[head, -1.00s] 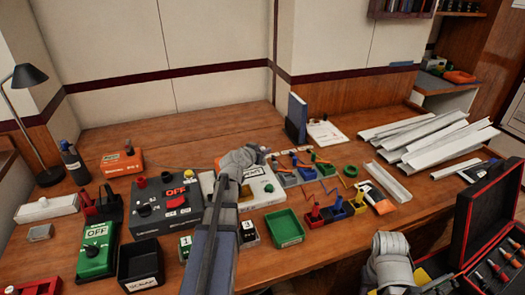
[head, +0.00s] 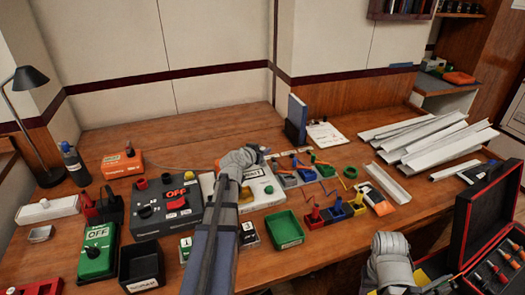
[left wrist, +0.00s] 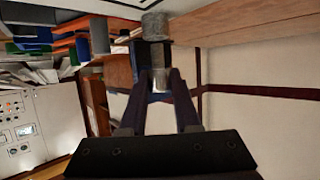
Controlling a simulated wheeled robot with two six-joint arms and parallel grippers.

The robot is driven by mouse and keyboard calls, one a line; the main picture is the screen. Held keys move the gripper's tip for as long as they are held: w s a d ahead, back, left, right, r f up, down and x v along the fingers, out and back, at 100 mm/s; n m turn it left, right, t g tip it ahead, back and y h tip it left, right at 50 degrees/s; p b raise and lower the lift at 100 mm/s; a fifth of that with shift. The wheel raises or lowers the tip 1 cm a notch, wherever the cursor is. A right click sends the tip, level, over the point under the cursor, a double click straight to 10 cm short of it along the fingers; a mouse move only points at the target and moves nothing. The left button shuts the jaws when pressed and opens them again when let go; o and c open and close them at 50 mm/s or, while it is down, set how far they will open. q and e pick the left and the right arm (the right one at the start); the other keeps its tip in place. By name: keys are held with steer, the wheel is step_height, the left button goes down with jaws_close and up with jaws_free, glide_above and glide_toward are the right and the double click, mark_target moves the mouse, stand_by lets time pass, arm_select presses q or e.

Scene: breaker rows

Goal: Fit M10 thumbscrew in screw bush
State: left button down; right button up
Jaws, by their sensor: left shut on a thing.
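My left gripper (left wrist: 159,76) is shut on a small silver metal piece, which looks like the shank of the M10 thumbscrew (left wrist: 155,24). Its grey round head shows beyond the fingertips in the left wrist view. In the head view, my left arm reaches up the middle of the bench, and its grey wrist is over the white device (head: 262,196). The wrist hides the fingertips and the held piece there. I cannot pick out the screw bush; it may be hidden behind my wrist. My right arm shows at the lower right, but its gripper jaws do not show.
A green tray (head: 284,229) and small coloured bins (head: 335,212) lie to the right. White channels (head: 425,140) lie at the far right.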

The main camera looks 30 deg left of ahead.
arm_select(q)
steer(key=shift+f+b, duration=0.55)
steer(key=shift+f, duration=0.05)
stand_by(0.5)
steer(key=c, duration=0.5)
jaws_free()
steer(key=shift+r, duration=0.1)
steer(key=shift+c, duration=0.2)
steer(key=p+v, duration=0.3)
steer(key=v, duration=0.5)
steer(key=shift+a, duration=0.1)
